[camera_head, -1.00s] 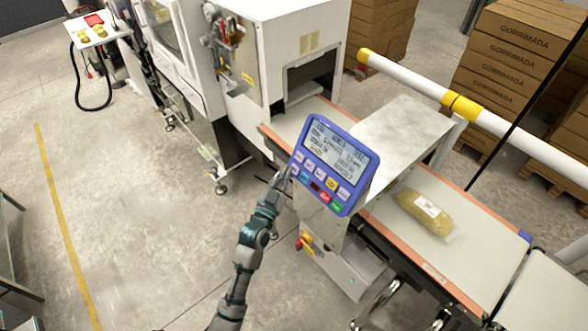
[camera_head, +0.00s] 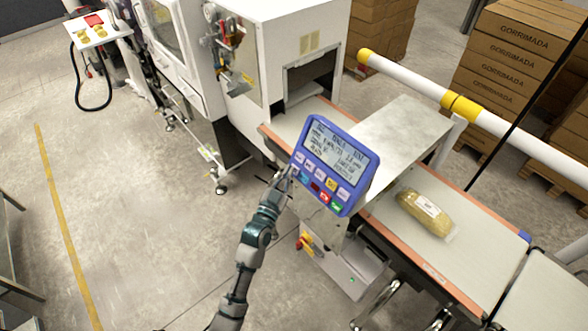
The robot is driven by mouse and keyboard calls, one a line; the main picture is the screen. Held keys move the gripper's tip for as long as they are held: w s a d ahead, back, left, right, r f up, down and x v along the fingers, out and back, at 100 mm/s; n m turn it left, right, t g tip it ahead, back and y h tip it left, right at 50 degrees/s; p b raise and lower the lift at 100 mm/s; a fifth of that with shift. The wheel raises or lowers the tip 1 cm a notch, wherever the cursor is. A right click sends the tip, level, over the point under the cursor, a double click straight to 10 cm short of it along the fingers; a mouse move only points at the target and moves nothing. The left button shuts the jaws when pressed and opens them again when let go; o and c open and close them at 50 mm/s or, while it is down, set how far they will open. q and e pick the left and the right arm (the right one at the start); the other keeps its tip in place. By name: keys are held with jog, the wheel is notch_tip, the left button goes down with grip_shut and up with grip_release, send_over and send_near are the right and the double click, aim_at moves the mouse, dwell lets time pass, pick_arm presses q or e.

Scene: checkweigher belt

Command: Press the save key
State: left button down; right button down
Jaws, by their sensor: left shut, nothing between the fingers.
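The blue control panel (camera_head: 334,165) with a lit text screen (camera_head: 337,153) stands tilted above the checkweigher belt. Two rows of small coloured keys lie below its screen: white, blue, dark, yellow, red (camera_head: 325,197) and green (camera_head: 336,206). Their labels are too small to read, so I cannot tell which is the save key. My left gripper (camera_head: 286,175) is shut and empty. Its tips are at the panel's lower left corner, by the leftmost lower key. I cannot tell whether they touch it. My right gripper is out of view.
A wrapped yellowish pack (camera_head: 424,211) lies on the belt (camera_head: 475,250) right of the panel. A metal cover (camera_head: 405,130) spans the belt behind it. A white machine housing (camera_head: 285,45) stands behind. A red-and-yellow switch (camera_head: 305,241) sits below. The floor at left is open.

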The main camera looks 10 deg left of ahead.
pick_arm(q)
jog(key=shift+w+d+f, duration=0.2)
jog(key=shift+w, duration=0.05)
dwell(0.6)
dwell(0.4)
jog(key=shift+s+a+r+p, duration=0.4)
jog(key=shift+s+p, duration=0.15)
jog(key=shift+p, duration=0.1)
